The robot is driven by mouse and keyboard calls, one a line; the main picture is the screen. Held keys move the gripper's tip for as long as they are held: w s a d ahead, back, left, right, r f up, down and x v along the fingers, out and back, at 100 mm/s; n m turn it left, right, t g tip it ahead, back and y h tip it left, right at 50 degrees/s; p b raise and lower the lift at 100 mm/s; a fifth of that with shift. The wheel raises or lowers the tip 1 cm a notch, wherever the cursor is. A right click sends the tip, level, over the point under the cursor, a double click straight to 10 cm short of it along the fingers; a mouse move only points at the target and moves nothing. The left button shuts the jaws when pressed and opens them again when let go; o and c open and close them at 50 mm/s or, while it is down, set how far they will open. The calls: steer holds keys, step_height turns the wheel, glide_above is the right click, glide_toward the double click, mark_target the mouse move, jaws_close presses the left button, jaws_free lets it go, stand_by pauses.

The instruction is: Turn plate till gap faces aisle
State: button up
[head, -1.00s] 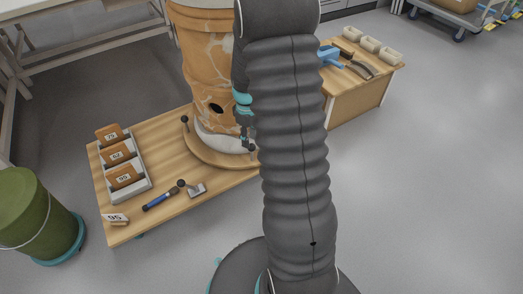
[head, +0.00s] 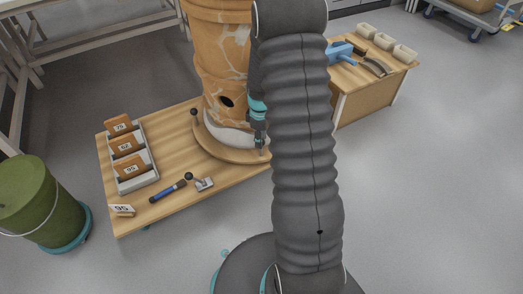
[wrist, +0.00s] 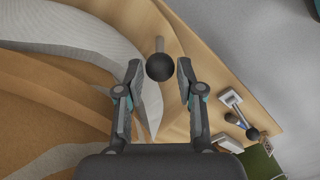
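The round wooden plate (head: 213,146) lies on the low wooden table under a large orange-brown vessel (head: 215,60) with pale seams. The vessel has a dark hole (head: 226,101) low on its front left and a whitish band at its base. One black knob (head: 194,111) stands at the plate's left edge. My gripper (head: 261,150) is down at the plate's right front rim, partly behind my arm. In the wrist view my gripper (wrist: 158,78) is open, its fingers either side of another black ball knob (wrist: 160,67) on a post. Gaps show between fingers and knob.
On the table (head: 140,216) are a grey tray (head: 152,178) of numbered sherds, a blue-handled tool (head: 167,191), a metal scraper (head: 204,184) and a number tag (head: 122,210). A green bin (head: 40,205) stands left. A side bench (head: 360,95) is behind right. Floor in front is clear.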

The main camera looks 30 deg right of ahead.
mark_target(260, 155)
step_height(260, 155, down, 6)
steer(key=shift+f+b, duration=0.25)
steer(key=shift+b, duration=0.15)
jaws_close()
steer(key=shift+d, duration=0.2)
steer(key=shift+a, duration=0.25)
